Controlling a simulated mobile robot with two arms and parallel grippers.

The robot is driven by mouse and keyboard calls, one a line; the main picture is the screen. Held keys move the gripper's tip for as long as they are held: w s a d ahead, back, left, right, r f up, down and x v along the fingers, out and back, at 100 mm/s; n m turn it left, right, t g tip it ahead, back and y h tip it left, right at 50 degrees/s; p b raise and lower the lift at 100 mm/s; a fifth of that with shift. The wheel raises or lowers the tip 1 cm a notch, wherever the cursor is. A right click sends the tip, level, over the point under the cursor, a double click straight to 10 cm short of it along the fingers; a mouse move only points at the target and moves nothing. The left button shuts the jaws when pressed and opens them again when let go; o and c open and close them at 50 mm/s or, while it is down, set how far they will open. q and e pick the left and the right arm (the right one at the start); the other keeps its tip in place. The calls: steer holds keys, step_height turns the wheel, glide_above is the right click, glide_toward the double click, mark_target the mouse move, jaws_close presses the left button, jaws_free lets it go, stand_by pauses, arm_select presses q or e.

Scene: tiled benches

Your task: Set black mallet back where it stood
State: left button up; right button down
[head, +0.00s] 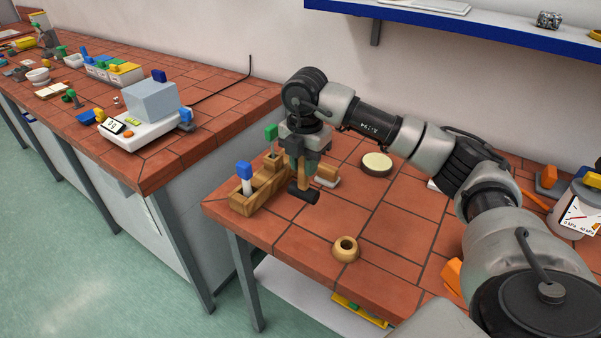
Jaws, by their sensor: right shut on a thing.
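The black mallet (303,193) hangs head down, its wooden handle upright in my right gripper (303,160). My right gripper is shut on that handle. The black head is at the right side of a wooden holder (245,205) near the front left corner of the right bench. I cannot tell whether the head touches the bench or the holder. A blue-topped tool (244,172) and a green-topped tool (271,134) stand at the holder. My left gripper is not in view.
A wooden ring (345,250) lies near the bench's front edge. A round cream-topped disc (376,163) is behind. A white scale (145,128) sits on the left bench, across a gap. A blue-edged shelf (460,28) hangs above. Tiles between the mallet and ring are clear.

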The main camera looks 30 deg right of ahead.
mark_target(301, 179)
steer(key=shift+w+a+f, duration=0.25)
steer(key=shift+w+f, duration=0.1)
steer(key=shift+f, duration=0.1)
step_height(301, 179, down, 3)
steer(key=shift+p, duration=0.75)
steer(key=shift+f, duration=0.15)
steer(key=shift+f, duration=0.1)
steer(key=shift+f+b, duration=0.25)
steer(key=shift+b, duration=0.1)
steer(key=c, duration=0.9)
jaws_free()
steer(key=shift+r, duration=0.1)
